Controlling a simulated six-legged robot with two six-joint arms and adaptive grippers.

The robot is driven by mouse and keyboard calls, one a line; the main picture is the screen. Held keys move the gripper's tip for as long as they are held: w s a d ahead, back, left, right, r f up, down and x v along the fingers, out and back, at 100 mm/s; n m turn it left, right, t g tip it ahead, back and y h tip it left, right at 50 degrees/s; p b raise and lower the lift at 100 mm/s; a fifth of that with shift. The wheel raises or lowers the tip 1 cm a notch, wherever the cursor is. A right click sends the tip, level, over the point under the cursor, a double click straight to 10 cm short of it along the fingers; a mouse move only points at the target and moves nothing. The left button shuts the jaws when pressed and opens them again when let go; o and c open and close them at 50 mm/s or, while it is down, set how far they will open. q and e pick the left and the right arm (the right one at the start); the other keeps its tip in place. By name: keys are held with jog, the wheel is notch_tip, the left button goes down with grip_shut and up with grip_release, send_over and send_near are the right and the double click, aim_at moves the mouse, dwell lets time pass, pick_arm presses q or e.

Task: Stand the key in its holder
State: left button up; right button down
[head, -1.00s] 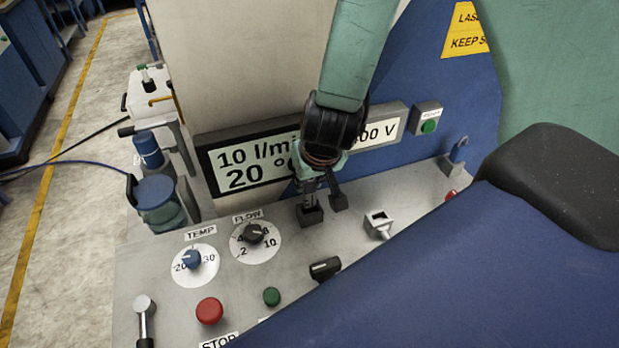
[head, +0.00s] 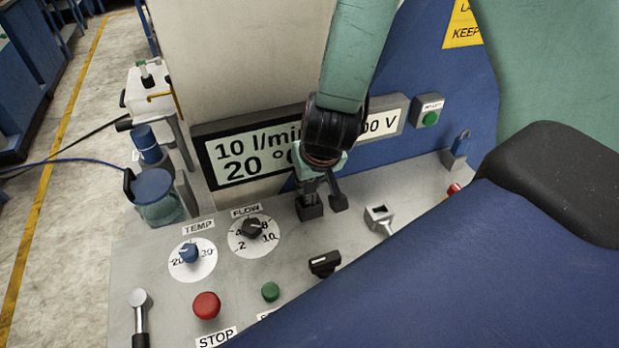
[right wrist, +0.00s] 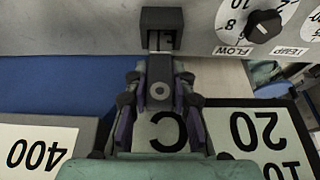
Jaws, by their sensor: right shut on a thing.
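My right gripper (head: 320,180) points down at the console, below the display, and also shows in the right wrist view (right wrist: 160,85). It is shut on what looks like the key (right wrist: 160,72), a dark grey bar with a round ring mark, held between purple-sided fingers. A dark square block (head: 310,208), apparently the holder, stands on the console at the fingertips. In the right wrist view the block (right wrist: 162,18) has a light opening, and the bar lines up with it. I cannot tell how deep the bar reaches. My left gripper is out of view.
The FLOW knob (head: 253,228) and TEMP knob (head: 189,252) are to the left. The display (head: 255,155) rises close behind my gripper.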

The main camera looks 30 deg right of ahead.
jog(key=shift+w+f+b, duration=0.1)
jog(key=shift+f+b, duration=0.75)
jog(key=shift+f, duration=0.3)
jog(key=c, duration=1.1)
grip_release()
jog(key=shift+o, duration=0.2)
jog(key=shift+r, duration=0.1)
jog(key=v, duration=1.2)
jog(key=shift+s+a, duration=0.1)
jog(key=shift+s, duration=0.1)
